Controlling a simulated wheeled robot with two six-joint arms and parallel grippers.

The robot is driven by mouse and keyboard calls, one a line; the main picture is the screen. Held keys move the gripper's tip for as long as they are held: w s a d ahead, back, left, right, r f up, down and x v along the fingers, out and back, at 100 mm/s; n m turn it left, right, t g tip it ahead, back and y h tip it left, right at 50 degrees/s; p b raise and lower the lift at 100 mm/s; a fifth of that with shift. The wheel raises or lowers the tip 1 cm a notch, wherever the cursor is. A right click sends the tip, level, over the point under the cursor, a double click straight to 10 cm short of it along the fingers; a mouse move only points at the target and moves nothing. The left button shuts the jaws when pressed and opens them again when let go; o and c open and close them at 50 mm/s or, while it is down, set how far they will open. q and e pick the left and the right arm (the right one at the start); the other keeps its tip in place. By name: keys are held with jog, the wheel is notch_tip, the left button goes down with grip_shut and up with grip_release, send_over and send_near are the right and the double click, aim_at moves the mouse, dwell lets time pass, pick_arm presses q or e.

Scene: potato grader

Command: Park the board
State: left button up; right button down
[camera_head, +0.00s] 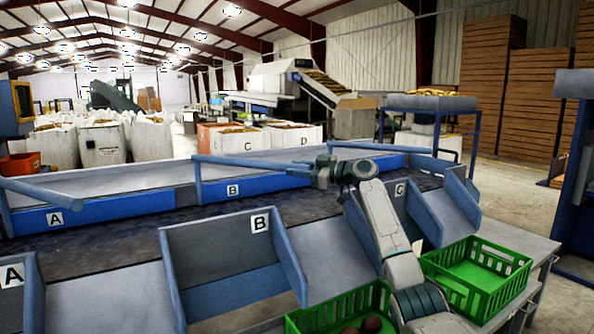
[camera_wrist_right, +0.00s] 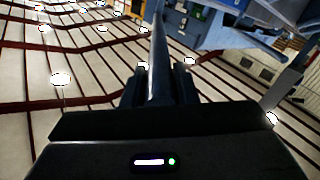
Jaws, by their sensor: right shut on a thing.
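Three long blue boards stand over the grey conveyor (camera_head: 130,180). The middle board (camera_head: 245,165) runs from a post near the far B plate (camera_head: 233,190) toward the right. My right gripper (camera_head: 318,174) is at this board's right end. In the right wrist view, a long dark bar (camera_wrist_right: 158,55) runs away from between the shut fingers (camera_wrist_right: 160,90). The left board (camera_head: 45,188) is cut off by the picture edge. The right board (camera_head: 385,147) lies behind my right gripper, near the far rail. My left gripper is not in view.
Grey chutes with blue sides stand in front, one marked B (camera_head: 260,222). Green crates stand at the front, one at right (camera_head: 490,255) and one lower (camera_head: 340,312) with dark potatoes. My right arm crosses above the area between them.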

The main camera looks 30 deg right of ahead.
jog(key=shift+d+r, duration=0.2)
jog(key=shift+r, duration=0.15)
jog(key=c, duration=1.5)
grip_release()
jog(key=shift+c, duration=0.2)
jog(key=o, duration=0.4)
jog(key=shift+w+d+f, duration=0.1)
jog(key=shift+c, duration=0.2)
jog(key=shift+w+d+f, duration=0.1)
jog(key=shift+w+f, duration=0.05)
jog(key=shift+f, duration=0.1)
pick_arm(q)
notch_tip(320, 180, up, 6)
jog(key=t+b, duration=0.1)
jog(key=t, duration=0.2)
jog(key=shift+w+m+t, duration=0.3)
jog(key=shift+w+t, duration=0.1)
pick_arm(e)
jog(key=v, duration=1)
jog(key=shift+s+d, duration=0.2)
jog(key=shift+s, duration=0.15)
